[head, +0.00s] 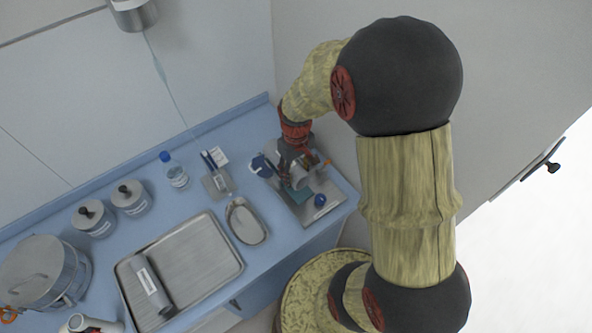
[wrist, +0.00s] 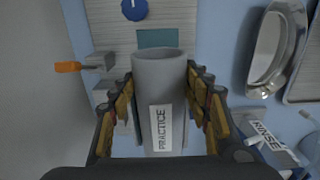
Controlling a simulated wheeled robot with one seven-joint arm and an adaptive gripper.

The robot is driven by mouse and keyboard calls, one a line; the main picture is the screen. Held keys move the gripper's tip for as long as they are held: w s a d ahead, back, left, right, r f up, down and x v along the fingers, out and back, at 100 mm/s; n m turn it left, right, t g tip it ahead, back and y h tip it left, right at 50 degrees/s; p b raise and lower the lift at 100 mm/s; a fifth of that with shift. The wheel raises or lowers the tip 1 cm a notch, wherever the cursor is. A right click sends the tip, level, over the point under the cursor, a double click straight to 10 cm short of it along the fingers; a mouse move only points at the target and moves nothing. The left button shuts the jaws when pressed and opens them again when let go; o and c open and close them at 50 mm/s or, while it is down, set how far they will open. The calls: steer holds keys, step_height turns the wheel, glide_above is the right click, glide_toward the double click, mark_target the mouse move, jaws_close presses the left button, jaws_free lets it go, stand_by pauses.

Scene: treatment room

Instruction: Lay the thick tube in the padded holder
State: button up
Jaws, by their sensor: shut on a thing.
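My gripper (wrist: 160,110) is shut on a thick grey tube (wrist: 160,68) with a white label reading PRACTICE, with one finger on each side. The tube also shows in the head view (head: 303,182), partly hidden by my gripper (head: 297,164). The holder's teal pad (wrist: 157,38) shows just beyond the tube's far end in the wrist view, and below it in the head view (head: 296,194). The tube covers part of the holder. I cannot tell whether the tube touches the pad.
The holder's metal base plate (head: 325,211) carries a blue knob (head: 320,200), and an orange-handled part (wrist: 68,67) sticks out beside it. A kidney dish (head: 247,221), a metal tray (head: 217,248) with another grey tube (head: 152,286), and a bottle (head: 175,174) stand left.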

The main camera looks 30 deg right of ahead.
steer(key=shift+f+b, duration=1.1)
steer(key=shift+f, duration=1)
steer(key=o, duration=1.4)
step_height(320, 180, up, 12)
